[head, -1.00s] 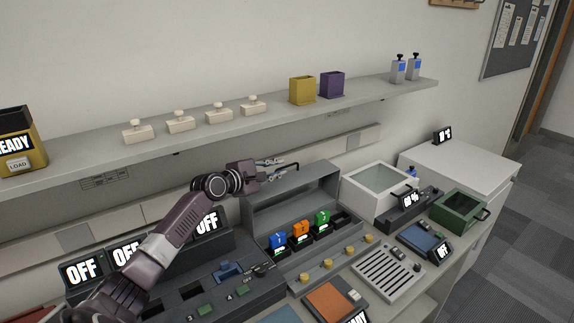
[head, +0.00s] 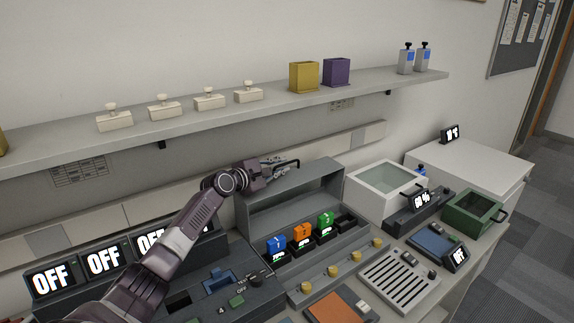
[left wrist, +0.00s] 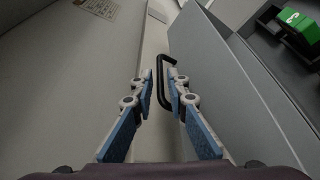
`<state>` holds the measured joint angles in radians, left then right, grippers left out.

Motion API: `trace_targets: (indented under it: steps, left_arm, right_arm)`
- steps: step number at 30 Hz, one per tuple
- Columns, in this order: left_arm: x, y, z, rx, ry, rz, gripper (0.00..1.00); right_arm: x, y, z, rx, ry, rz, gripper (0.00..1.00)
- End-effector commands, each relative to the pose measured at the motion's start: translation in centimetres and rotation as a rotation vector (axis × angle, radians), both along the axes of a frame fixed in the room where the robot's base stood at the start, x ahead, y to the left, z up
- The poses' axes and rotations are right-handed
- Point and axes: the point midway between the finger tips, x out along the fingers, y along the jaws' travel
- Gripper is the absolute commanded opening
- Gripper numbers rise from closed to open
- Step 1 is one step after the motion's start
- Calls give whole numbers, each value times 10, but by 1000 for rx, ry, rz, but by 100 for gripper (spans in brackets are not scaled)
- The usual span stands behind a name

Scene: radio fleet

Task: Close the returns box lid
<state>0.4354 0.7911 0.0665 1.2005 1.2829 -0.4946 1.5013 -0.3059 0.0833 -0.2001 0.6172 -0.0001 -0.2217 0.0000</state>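A grey box (head: 292,283) on the bench has its lid (head: 300,188) raised at the back; no label shows that names it the returns box. A black handle (head: 290,161) is on the lid's upper edge. My left gripper (head: 284,166) is at this handle. In the left wrist view, its blue-padded fingers (left wrist: 161,78) stand on either side of the handle's bar (left wrist: 159,88), with narrow gaps and no clear grip. The grey lid (left wrist: 222,88) is to the right of the fingers there. My right gripper is not in view.
Blue (head: 276,244), orange (head: 301,233) and green (head: 325,220) blocks stand in the box. A wall shelf (head: 220,115) runs above my left arm. A white glass-topped box (head: 357,201) and an open green bin (head: 471,218) are to the right.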

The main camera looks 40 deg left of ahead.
Motion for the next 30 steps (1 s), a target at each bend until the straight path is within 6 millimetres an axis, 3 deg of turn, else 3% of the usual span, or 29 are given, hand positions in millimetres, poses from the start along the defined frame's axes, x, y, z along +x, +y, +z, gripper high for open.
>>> trace_targets:
  steps: [9,22,26,30]
  left_arm:
    - [31,1,-6,-1,-1,1,14]
    - [36,1,-8,2,1,-1,14]
    - [36,1,-8,2,1,-1,1]
    - [36,1,-8,2,1,-1,0]
  right_arm:
    - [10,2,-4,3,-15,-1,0]
    - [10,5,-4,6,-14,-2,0]
    - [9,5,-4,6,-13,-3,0]
    - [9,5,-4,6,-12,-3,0]
